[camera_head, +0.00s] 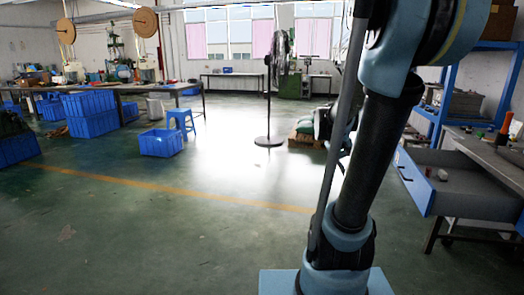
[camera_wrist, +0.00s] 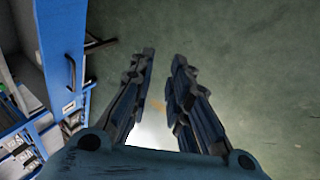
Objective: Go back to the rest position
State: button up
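My gripper (camera_wrist: 164,62) shows in the wrist view with its two dark fingers apart and nothing between them. It hangs over bare green floor (camera_wrist: 240,50). A blue drawer or cabinet front (camera_wrist: 60,50) with a dark handle stands to the left of the fingers, apart from them. In the head view my arm rises at the right of the picture, and my gripper cannot be made out there.
A workbench (camera_head: 480,145) with an open blue-fronted drawer (camera_head: 415,182) stands close on the right. A standing fan (camera_head: 270,90), blue crates (camera_head: 90,112) and a blue stool (camera_head: 181,122) stand farther back. The floor (camera_head: 150,235) at front left is clear.

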jog(key=s+a+f+y, duration=0.2)
jog(key=s+a+f, duration=0.1)
jog(key=s+a, duration=0.4)
jog(key=s+a+f+t+y, duration=0.1)
jog(key=s+a+f+y, duration=0.2)
jog(key=s+a, duration=0.3)
jog(key=shift+s+a+f+n+y, duration=0.35)
jog(key=shift+s+f, duration=0.4)
jog(key=shift+s, duration=0.45)
jog(key=shift+d, duration=0.1)
